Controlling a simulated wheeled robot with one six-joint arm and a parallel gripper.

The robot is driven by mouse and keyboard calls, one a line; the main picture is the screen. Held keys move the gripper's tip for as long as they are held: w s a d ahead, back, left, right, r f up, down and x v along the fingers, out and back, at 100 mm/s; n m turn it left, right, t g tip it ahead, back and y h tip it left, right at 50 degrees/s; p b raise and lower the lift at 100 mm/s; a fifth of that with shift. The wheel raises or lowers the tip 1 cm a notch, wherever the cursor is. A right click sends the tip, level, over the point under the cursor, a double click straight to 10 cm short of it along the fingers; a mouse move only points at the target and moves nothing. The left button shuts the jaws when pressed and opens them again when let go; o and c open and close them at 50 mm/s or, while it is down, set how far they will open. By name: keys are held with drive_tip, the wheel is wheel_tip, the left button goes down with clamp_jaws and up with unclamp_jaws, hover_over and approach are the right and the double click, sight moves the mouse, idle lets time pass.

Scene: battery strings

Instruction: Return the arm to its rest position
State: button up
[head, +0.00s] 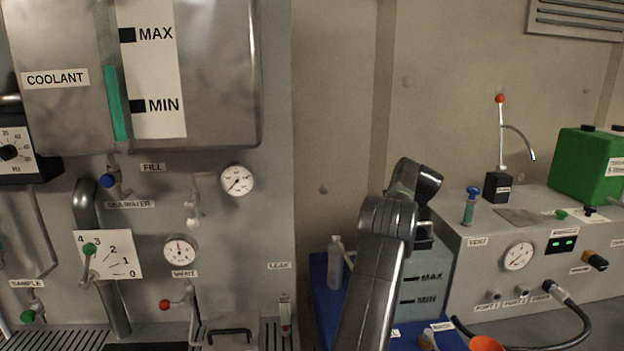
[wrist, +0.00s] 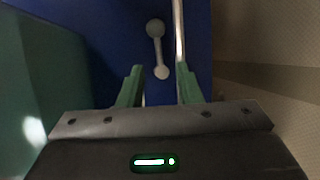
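My arm (head: 377,265) rises from the bottom of the head view and bends at the top, in front of the blue tray and the MAX/MIN container. My gripper is hidden behind the arm there. In the wrist view my gripper (wrist: 160,88) shows two green fingers spread apart, with nothing clearly held between them. It points toward a blue surface (wrist: 100,20). A small pale dumbbell-shaped thing (wrist: 157,45) shows beyond the fingertips, with a thin light rod or edge (wrist: 179,30) beside it. I cannot tell how far below the fingers they are.
The MAX/MIN container (head: 425,290) and a clear bottle (head: 336,265) stand on the blue tray (head: 318,270). An orange funnel-like thing (head: 487,343) is at the front. A grey console (head: 480,255) with a black hose is right. The coolant tank (head: 225,70) and valve panel fill the left.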

drive_tip(key=p+x, duration=0.2)
drive_tip(key=x, duration=0.8)
drive_tip(key=shift+f, duration=0.1)
drive_tip(key=shift+w+d+m+t+b, duration=0.1)
drive_tip(key=shift+w+m+t+b, duration=0.2)
drive_tip(key=shift+m, duration=0.5)
drive_tip(key=shift+r, duration=0.2)
